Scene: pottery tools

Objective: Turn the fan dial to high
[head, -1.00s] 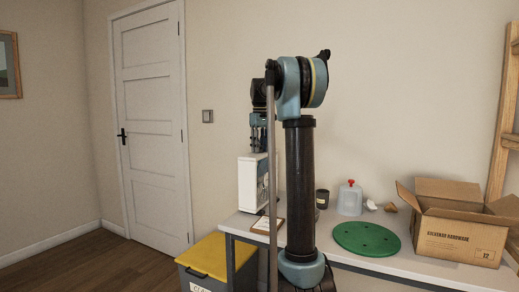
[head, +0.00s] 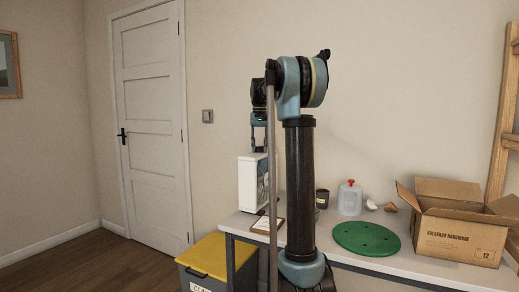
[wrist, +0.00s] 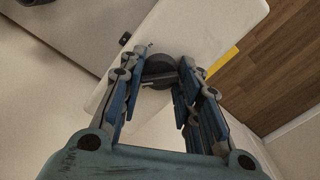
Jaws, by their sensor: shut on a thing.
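The fan is a white box-shaped unit (head: 247,183) standing upright at the left end of the table. Its white top also shows in the wrist view (wrist: 205,28). On that top is a dark grey round dial (wrist: 158,66) with a raised bar across it. My gripper (head: 258,150) points straight down over the fan's top. In the wrist view my gripper (wrist: 156,74) has its blue fingers on either side of the dial, shut on it.
A clipboard (head: 264,225) lies on the table (head: 372,262) near the fan. A yellow-lidded bin (head: 218,252) stands at the left.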

